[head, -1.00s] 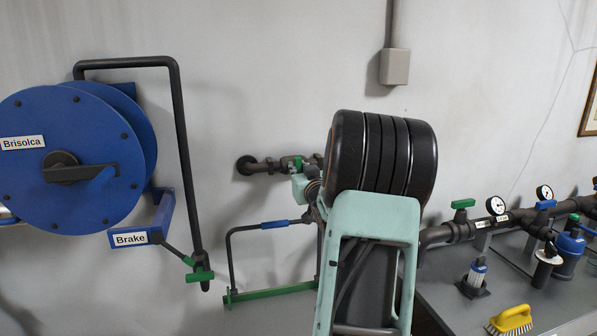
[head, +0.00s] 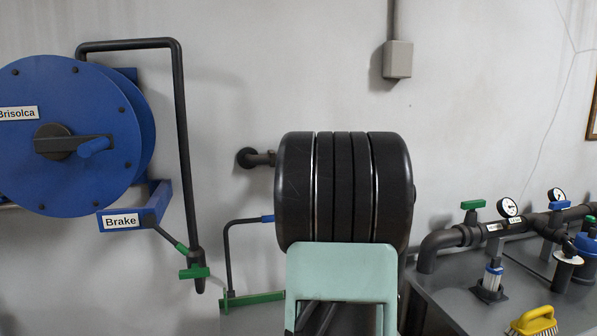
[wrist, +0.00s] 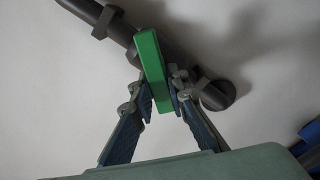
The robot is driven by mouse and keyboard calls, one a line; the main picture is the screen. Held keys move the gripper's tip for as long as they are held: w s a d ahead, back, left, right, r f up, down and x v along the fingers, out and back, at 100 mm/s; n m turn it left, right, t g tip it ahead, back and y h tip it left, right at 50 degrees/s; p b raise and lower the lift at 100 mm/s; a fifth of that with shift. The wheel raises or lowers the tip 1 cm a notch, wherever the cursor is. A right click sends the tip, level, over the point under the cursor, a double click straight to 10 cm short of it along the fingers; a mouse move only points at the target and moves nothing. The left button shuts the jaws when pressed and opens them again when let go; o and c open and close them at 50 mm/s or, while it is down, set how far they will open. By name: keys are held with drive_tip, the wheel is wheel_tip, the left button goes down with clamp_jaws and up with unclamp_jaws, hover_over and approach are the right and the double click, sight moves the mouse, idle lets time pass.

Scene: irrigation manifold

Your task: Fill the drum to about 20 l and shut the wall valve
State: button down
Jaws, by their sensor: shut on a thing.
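In the wrist view, my gripper (wrist: 158,92) is shut on the green handle (wrist: 152,58) of the wall valve, with one finger on each side of it. The handle sits on a dark pipe (wrist: 112,24) that runs to a round flange (wrist: 218,95) at the wall. In the head view, the wall flange and a short pipe stub (head: 252,158) show left of my arm. My arm hides the valve and my gripper there. I cannot make out a drum for water or its level in either view.
A blue reel (head: 70,135) marked "Brisolca", with a "Brake" lever (head: 122,221), is on the left. A bent pipe with a green handle (head: 194,272) hangs beside it. A bench (head: 440,290) at right carries a gauged manifold (head: 490,232) and a yellow brush (head: 535,320).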

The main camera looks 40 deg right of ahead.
drive_tip(key=shift+a+f+n+b, duration=0.1)
drive_tip(key=shift+f+n+b, duration=0.1)
drive_tip(key=shift+n+b, duration=0.75)
drive_tip(key=shift+n, duration=0.25)
drive_tip(key=c, duration=1.8)
unclamp_jaws()
drive_tip(key=shift+c, duration=0.2)
drive_tip(key=v, duration=1.2)
drive_tip(key=shift+r, duration=0.1)
